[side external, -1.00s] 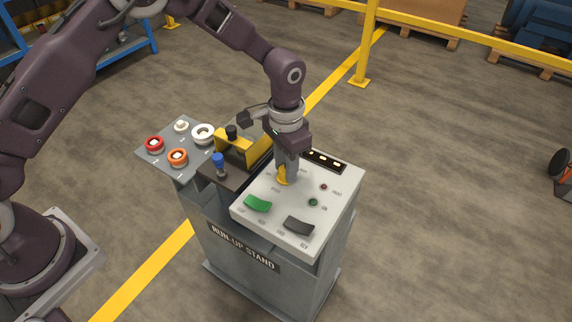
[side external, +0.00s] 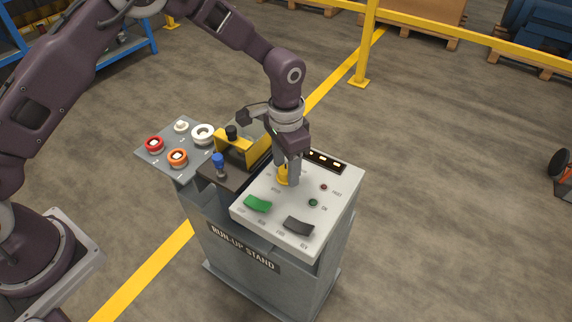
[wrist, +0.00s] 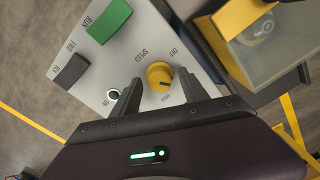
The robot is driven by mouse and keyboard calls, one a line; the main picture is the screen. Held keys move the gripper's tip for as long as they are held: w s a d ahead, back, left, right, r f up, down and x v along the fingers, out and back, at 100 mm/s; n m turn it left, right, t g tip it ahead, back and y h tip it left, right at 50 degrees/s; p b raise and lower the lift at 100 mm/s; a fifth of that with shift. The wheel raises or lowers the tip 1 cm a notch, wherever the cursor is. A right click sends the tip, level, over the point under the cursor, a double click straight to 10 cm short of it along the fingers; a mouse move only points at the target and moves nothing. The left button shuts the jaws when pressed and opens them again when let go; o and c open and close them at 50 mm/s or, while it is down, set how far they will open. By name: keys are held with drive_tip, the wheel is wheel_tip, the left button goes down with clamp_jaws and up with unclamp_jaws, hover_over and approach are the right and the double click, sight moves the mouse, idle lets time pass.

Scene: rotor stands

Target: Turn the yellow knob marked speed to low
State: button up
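The yellow speed knob (side external: 283,179) sits on the light grey panel (side external: 262,187) of the run-up stand. In the wrist view the round knob (wrist: 158,74) has a dark mark on its lower right side. The word SPEED is printed beside it and OFF is nearby; another small label is too blurred to read. My gripper (side external: 287,182) is low over the panel, pointing down at the knob. In the wrist view my gripper's fingers (wrist: 161,82) are on either side of the knob, with a visible gap on both sides.
A green rocker (side external: 257,204), a black rocker (side external: 299,225) and a small green button (side external: 313,202) share the panel. A yellow guard (side external: 237,147) and a blue-topped lever (side external: 219,163) stand to the left. Red (side external: 154,144) and orange (side external: 177,157) buttons are farther left.

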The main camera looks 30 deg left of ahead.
sight(285, 169)
wheel_tip(285, 169, up, 6)
drive_tip(key=shift+r, duration=0.8)
drive_tip(key=s+a+r+n+t, duration=0.1)
drive_tip(key=s+a+r, duration=0.3)
drive_tip(key=s+r, duration=0.3)
drive_tip(key=s+a+r+n+t, duration=0.2)
drive_tip(key=s+a+r, duration=0.25)
drive_tip(key=r, duration=0.55)
drive_tip(key=s+a+n+t, duration=0.1)
drive_tip(key=s+a, duration=0.1)
drive_tip(key=s, duration=0.6)
drive_tip(key=s+a+n+t, duration=0.1)
drive_tip(key=s+a, duration=0.2)
drive_tip(key=s, duration=0.6)
drive_tip(key=shift+a+r+n+t, duration=0.2)
drive_tip(key=shift+r+n+t, duration=0.1)
drive_tip(key=shift+r+n, duration=0.15)
